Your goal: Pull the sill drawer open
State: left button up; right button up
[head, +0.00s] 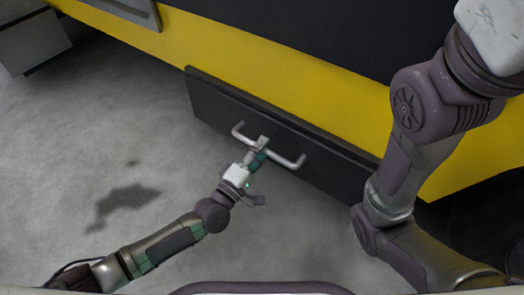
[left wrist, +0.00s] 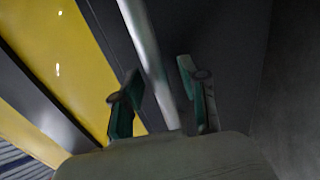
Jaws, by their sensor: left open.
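The sill drawer has a long dark front (head: 215,98) low on the yellow side of a large body. No open gap shows above it. A silver bar handle (head: 294,162) runs along the drawer front. My left gripper (head: 260,153) is open at the middle of the handle. In the left wrist view, the handle bar (left wrist: 146,48) runs down between the two green-padded fingers of my left gripper (left wrist: 160,92), with space on either side. Whether a finger touches it, I cannot tell. My right arm shows at the right, but its gripper is out of view.
The yellow panel (head: 300,70) with a black upper part stands behind the drawer. The grey concrete floor (head: 110,130) in front of the drawer is clear, with a dark stain or shadow. A grey box-like thing (head: 35,38) stands at the upper left.

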pick_arm(q)
jog(key=shift+w, duration=0.15)
grip_shut()
dwell(0.4)
